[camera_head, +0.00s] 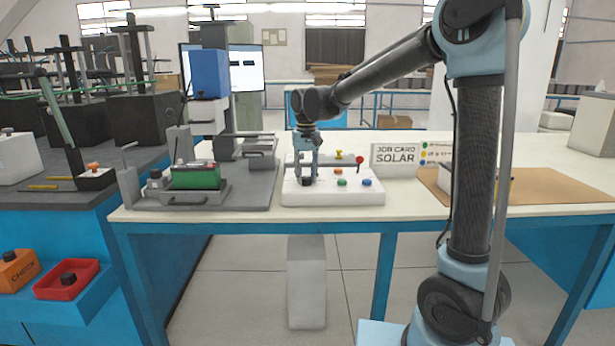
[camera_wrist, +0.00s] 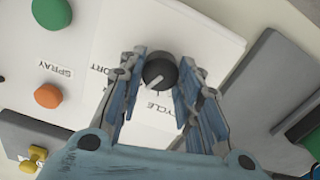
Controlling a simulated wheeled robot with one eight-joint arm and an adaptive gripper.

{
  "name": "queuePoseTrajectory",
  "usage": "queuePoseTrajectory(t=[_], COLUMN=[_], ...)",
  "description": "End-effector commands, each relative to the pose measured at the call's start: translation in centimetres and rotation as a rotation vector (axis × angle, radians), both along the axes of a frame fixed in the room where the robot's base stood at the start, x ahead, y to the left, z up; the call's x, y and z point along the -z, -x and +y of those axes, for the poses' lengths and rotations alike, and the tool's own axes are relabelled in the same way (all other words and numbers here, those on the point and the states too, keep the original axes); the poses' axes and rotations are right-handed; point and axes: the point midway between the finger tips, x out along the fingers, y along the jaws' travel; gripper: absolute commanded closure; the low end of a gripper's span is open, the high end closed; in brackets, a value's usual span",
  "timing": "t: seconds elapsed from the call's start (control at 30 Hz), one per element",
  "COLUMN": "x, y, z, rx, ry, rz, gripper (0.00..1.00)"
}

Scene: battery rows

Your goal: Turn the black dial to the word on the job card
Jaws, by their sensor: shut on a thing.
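The black dial (camera_wrist: 160,72) sits on a white panel in the wrist view, and shows small at the front left of the white control box (camera_head: 340,197) in the head view. My gripper (camera_head: 304,177) reaches down from above, its two fingers (camera_wrist: 159,70) on either side of the dial and shut on it. Another word ending in "ORT" is partly hidden by the left finger. The job card (camera_head: 395,158) reads "JOB CARD SOLAR".
A green button (camera_head: 342,183), an orange button (camera_head: 338,171), a blue button (camera_head: 367,182) and a yellow knob (camera_head: 338,155) are on the box. A red-topped lever (camera_head: 359,161) stands at its back right. A fixture with a green block (camera_head: 195,177) stands left.

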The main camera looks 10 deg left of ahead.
Motion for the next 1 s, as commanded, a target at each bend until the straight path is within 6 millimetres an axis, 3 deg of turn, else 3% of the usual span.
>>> queuePoseTrajectory(t=[0.53,0.57,0.63,1.0], x=[-0.04,-0.03,-0.03,-0.17], y=[-0.25,-0.25,-0.21,-0.03], z=[-0.13,-0.13,-0.12,-0.03], rx=[0.024,0.024,0.024,0.021], ry=[0.002,0.002,0.001,0.001], rz=[-0.004,-0.004,-0.004,-0.001], gripper=[0.92,0.62,0.48,0.48])
